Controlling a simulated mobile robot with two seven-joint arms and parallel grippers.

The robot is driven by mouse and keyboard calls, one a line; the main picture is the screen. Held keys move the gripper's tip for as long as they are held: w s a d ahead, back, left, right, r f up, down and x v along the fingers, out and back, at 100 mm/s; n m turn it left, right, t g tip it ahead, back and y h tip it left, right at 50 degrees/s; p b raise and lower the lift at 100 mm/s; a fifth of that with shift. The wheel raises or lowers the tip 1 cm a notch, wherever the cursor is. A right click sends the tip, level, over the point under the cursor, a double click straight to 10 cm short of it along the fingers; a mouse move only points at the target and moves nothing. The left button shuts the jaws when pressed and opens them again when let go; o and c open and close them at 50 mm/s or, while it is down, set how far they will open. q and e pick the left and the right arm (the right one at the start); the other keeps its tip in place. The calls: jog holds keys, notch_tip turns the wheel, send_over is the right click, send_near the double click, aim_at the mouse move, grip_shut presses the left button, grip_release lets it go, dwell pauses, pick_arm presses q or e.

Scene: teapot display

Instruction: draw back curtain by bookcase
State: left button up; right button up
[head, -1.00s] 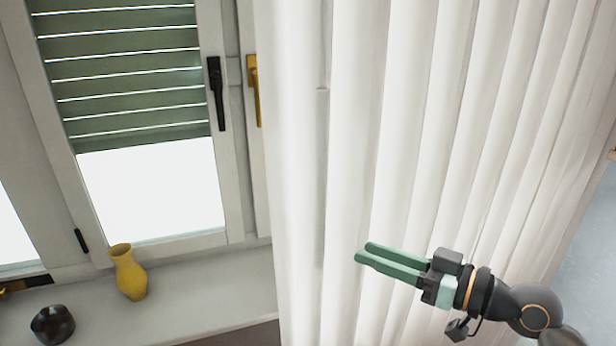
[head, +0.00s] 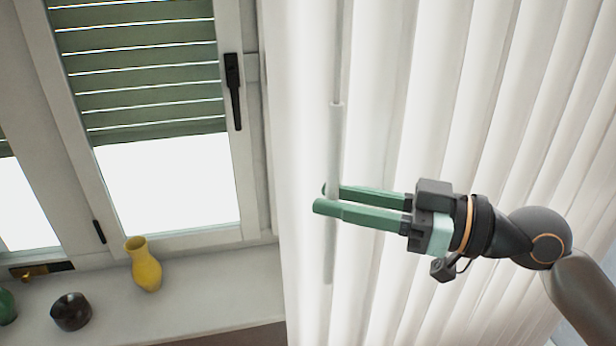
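The white curtain (head: 428,110) hangs in folds from the middle of the head view to the right, its left edge beside the window. A pale wand (head: 335,140) hangs upright in front of its left part. My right gripper (head: 319,197) is at the wand's lower part, coming from the right. Its green fingers are apart, one in front of the wand and one behind. I cannot see whether they touch it. My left gripper is not in view. No bookcase is in view.
The window (head: 168,185) with green slats (head: 140,70) and a black handle (head: 233,90) is at left. On the white sill (head: 205,300) stand a yellow vase (head: 146,268), a dark bowl (head: 71,312) and a green object (head: 6,306) cut by the frame edge.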

aim_at(307, 195)
jog(key=shift+p+x, duration=0.5)
jog(key=shift+x, duration=1.65)
jog(key=shift+c, duration=0.2)
grip_shut()
